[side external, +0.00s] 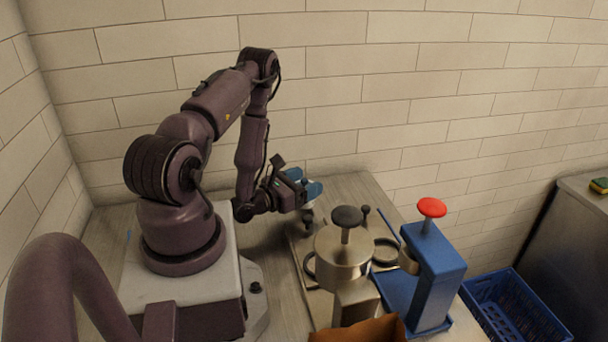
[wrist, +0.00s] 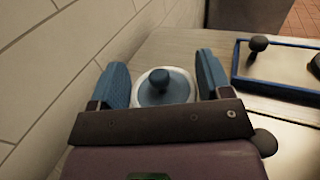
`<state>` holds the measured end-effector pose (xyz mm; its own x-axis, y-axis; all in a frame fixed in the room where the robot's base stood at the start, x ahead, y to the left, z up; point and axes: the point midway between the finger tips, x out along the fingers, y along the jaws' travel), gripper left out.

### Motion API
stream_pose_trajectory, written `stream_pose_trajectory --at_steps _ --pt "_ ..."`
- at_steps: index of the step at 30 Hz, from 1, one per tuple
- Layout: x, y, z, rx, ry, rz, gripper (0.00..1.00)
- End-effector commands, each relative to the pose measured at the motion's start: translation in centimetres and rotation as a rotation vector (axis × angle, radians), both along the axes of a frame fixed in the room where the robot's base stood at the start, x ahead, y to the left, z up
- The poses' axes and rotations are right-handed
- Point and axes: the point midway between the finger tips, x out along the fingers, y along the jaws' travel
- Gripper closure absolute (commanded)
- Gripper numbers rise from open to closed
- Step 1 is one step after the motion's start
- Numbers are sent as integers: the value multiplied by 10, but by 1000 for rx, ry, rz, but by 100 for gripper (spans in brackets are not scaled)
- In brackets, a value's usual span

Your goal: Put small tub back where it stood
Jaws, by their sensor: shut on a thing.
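The small tub (wrist: 160,96) is pale with a blue lid and a round blue knob on top. In the wrist view it sits between the two blue fingers of my gripper (wrist: 161,78), which is shut on its sides. In the side view my gripper (side external: 313,188) is low at the far left part of the worktop, near the wall. The tub is mostly hidden there by the fingers, and I cannot tell whether its base touches the surface.
A steel device with a black knob (side external: 343,257) and a blue stand with a red knob (side external: 436,275) stand right of my gripper. A blue crate (side external: 515,308) is at lower right. A blue-edged tray (wrist: 240,73) lies right of the tub. The tiled wall (wrist: 50,60) is close on the left.

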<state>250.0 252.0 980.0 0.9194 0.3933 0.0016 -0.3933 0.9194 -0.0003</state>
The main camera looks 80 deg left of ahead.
Motion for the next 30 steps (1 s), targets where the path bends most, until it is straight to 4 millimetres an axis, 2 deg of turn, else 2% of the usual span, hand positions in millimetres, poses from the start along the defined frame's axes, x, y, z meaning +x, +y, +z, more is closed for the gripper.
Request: stream_pose_trajectory --at_steps 30 --pt "0 0 -13 0 0 0 54"
